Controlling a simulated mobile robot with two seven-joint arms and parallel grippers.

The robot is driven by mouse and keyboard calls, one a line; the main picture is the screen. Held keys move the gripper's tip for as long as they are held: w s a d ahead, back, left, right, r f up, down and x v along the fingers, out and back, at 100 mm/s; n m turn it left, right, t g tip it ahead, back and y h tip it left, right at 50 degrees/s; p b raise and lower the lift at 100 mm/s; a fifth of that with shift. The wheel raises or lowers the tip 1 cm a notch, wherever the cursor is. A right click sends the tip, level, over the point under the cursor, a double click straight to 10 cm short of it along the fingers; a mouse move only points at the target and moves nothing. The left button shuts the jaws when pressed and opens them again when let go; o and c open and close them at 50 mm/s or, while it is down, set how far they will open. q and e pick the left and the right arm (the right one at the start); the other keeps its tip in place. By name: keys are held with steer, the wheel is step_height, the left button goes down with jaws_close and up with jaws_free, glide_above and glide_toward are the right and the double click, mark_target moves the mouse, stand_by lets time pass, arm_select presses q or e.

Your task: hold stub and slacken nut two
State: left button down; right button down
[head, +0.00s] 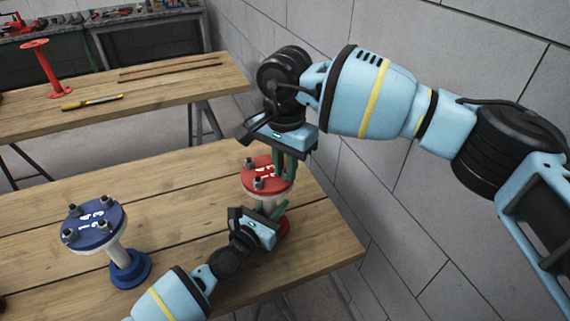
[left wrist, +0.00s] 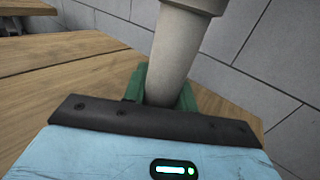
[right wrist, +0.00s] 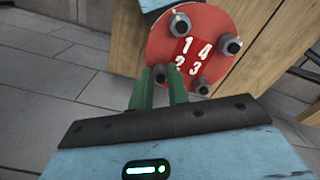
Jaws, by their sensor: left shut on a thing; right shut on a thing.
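The red-flanged stub stands upright on the near bench, its red top flange (head: 258,170) carrying several grey nuts and white numbers; the flange also shows in the right wrist view (right wrist: 212,20). My left gripper (head: 270,211) is shut around its pale pipe (left wrist: 185,42) below the flange. My right gripper (head: 284,172) reaches down from above, its green fingers shut on the nut beside number 2 (right wrist: 160,73). That nut is partly hidden between the fingertips. The other nuts sit on the flange. The stub's lower part is partly hidden behind my left gripper.
A blue-flanged stub (head: 95,222) with several nuts stands on the near bench (head: 170,180) to the left. The far bench (head: 150,82) holds a red stand (head: 40,68) and a yellow-handled tool (head: 92,102). A grey block wall (head: 420,220) rises close on the right.

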mark_target(285, 173)
stand_by(0.5)
steer(key=c, duration=1.3)
jaws_free()
steer(key=shift+c, duration=0.2)
step_height(285, 173, up, 12)
arm_select(q)
steer(key=c, duration=1)
jaws_free()
steer(key=shift+c, duration=0.2)
